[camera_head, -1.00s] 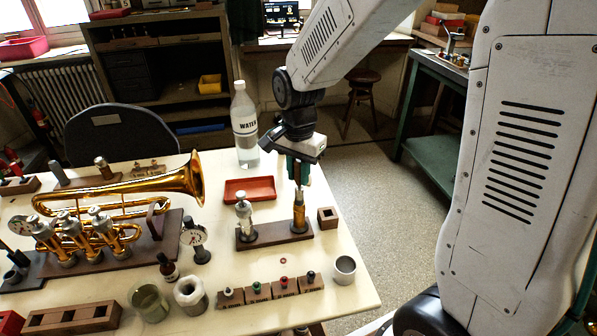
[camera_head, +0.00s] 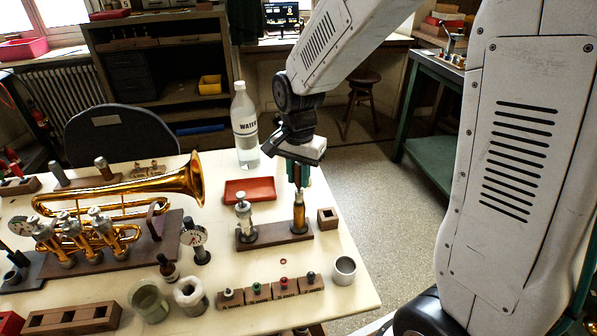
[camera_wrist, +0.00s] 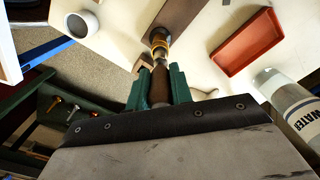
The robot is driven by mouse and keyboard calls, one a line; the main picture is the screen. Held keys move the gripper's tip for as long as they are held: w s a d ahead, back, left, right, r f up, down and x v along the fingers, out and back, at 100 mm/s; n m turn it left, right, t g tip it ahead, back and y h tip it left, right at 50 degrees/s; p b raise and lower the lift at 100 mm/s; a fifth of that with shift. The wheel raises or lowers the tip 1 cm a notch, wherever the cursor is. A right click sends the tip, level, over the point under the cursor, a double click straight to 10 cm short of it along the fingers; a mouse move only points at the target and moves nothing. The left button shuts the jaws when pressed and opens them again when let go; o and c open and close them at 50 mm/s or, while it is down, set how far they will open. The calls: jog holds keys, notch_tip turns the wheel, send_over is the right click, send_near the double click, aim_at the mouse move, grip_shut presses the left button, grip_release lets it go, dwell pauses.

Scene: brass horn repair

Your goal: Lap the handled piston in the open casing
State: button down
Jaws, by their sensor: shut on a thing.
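My gripper (camera_head: 299,178) points down over the right end of a dark wooden block (camera_head: 272,236) near the table's right side. Its green fingers are shut on the brown handle (camera_wrist: 160,84) of the piston, seen in the wrist view. Below the handle, the brass casing (camera_head: 299,215) stands upright on the block, and it also shows in the wrist view (camera_wrist: 159,44). How deep the piston sits in the casing is hidden. A second silver valve (camera_head: 244,216) stands on the block's left end.
A red tray (camera_head: 249,190) and a water bottle (camera_head: 244,125) stand behind the block. A small wooden box (camera_head: 328,218) is right of it, a grey cup (camera_head: 344,270) in front right. The trumpet (camera_head: 120,192) fills the left.

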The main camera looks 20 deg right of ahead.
jog(key=shift+f+n, duration=1.3)
jog(key=shift+n, duration=0.2)
jog(key=shift+r+m, duration=1.75)
jog(key=shift+m, duration=0.25)
jog(key=shift+f+n, duration=1.7)
jog(key=shift+n, duration=0.3)
jog(key=shift+r+m, duration=1.8)
jog(key=shift+m, duration=0.2)
jog(key=shift+r, duration=0.1)
